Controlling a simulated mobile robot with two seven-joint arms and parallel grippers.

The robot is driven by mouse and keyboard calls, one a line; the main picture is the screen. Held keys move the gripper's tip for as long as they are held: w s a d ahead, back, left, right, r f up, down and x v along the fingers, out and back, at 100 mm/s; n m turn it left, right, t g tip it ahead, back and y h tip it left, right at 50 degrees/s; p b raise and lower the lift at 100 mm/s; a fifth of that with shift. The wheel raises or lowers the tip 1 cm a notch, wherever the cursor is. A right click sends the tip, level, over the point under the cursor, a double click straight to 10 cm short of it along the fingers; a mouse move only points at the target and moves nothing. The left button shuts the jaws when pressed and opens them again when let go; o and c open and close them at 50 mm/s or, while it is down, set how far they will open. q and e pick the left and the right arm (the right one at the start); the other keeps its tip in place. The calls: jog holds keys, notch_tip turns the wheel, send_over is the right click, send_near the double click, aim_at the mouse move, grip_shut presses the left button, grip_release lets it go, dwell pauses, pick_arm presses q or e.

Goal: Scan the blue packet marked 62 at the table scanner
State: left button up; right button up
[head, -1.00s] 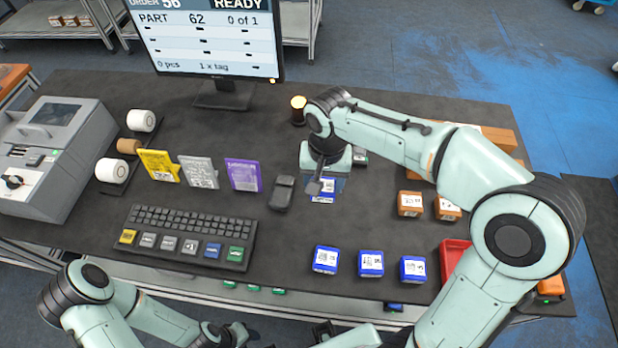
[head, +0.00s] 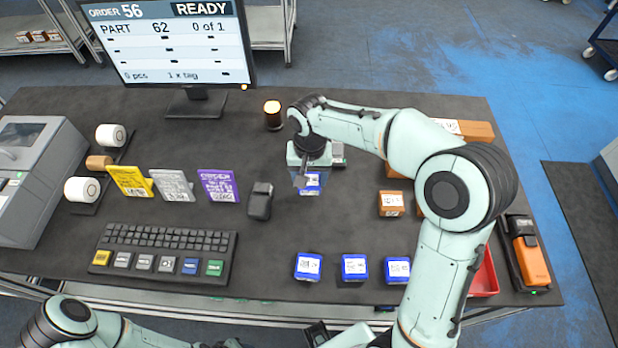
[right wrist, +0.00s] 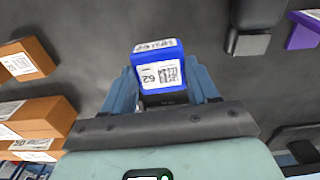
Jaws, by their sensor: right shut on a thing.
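My right gripper (head: 308,180) is shut on the blue packet (head: 311,184), above the middle of the table. In the right wrist view the packet (right wrist: 158,68) sits between both fingers, and its white label reads 62 beside a square code. A grey device (head: 338,154) is partly hidden behind this gripper; I cannot tell if it is the table scanner. A small dark device (head: 260,200) stands left of the packet. The monitor (head: 170,45) reads READY, PART 62, 0 of 1. My left arm is at the bottom edge; its fingers are not clear.
Several blue packets (head: 354,267) stand along the front edge. Orange boxes (head: 391,204) and a red tray (head: 484,276) are at the right, partly behind my arm. A keyboard (head: 165,255) and yellow, grey and purple cards (head: 218,186) are at the left.

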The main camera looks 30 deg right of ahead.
jog(key=shift+w+d+f, duration=0.15)
jog(key=shift+w+f, duration=0.1)
pick_arm(q)
jog(key=shift+w+r+p, duration=0.5)
jog(key=shift+r+p, duration=0.1)
jog(key=shift+r, duration=0.15)
pick_arm(e)
jog(key=s+a+r, duration=0.6)
jog(key=s+r, duration=0.4)
jog(key=s, duration=0.1)
jog(key=shift+a, duration=0.4)
jog(key=shift+s, duration=0.1)
